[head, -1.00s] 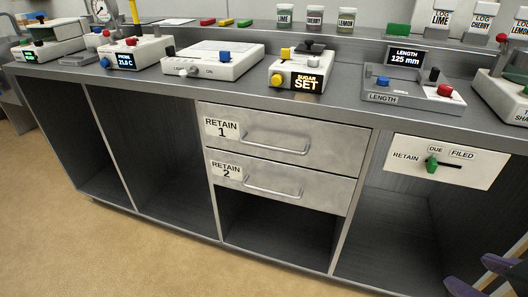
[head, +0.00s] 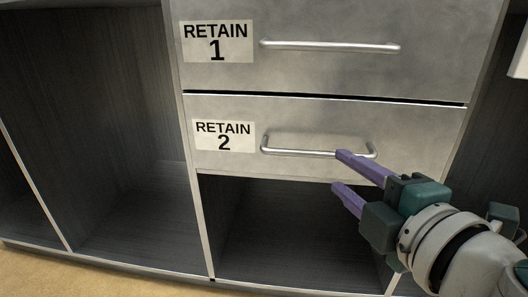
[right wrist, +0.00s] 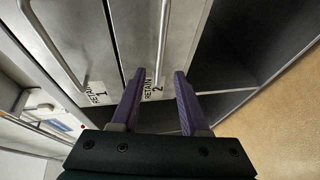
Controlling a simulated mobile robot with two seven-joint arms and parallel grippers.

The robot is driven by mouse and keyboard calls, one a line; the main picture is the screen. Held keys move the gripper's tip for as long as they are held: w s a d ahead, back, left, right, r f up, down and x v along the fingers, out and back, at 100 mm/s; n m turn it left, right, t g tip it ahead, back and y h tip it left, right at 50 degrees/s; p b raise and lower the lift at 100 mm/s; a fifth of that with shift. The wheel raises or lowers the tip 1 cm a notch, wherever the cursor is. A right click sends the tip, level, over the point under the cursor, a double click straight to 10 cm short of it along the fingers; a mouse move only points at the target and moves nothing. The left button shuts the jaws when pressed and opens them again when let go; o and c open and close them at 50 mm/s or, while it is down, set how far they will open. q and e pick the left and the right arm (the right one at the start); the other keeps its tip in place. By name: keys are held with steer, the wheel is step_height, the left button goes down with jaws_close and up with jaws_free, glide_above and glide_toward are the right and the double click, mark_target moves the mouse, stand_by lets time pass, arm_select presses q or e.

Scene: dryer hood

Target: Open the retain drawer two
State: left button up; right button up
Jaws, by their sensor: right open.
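The retain drawer two (head: 290,115) is a grey metal front with a white label reading RETAIN 2 (head: 224,136). It appears shut, flush below drawer one. Its bar handle (head: 310,152) runs across the front. My right gripper (head: 340,170) is open, with purple fingers at the right part of the handle, one finger at the bar's height and one below it. In the right wrist view the handle (right wrist: 162,45) runs down toward the space between the open fingers (right wrist: 158,80); I cannot tell whether they touch it. My left gripper is not in view.
Drawer one (head: 330,75), labelled RETAIN 1, sits directly above and is shut, with its own bar handle (head: 330,46). An open empty compartment (head: 290,225) lies below drawer two. Another open compartment (head: 100,120) is to the left. Tan floor (head: 35,262) shows at lower left.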

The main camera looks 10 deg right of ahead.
mark_target(320, 156)
steer(key=b+x, duration=0.3)
steer(key=x, duration=0.5)
steer(key=shift+w+d+f, duration=0.1)
steer(key=shift+d+f, duration=0.05)
steer(key=shift+w, duration=0.55)
jaws_close()
stand_by(0.8)
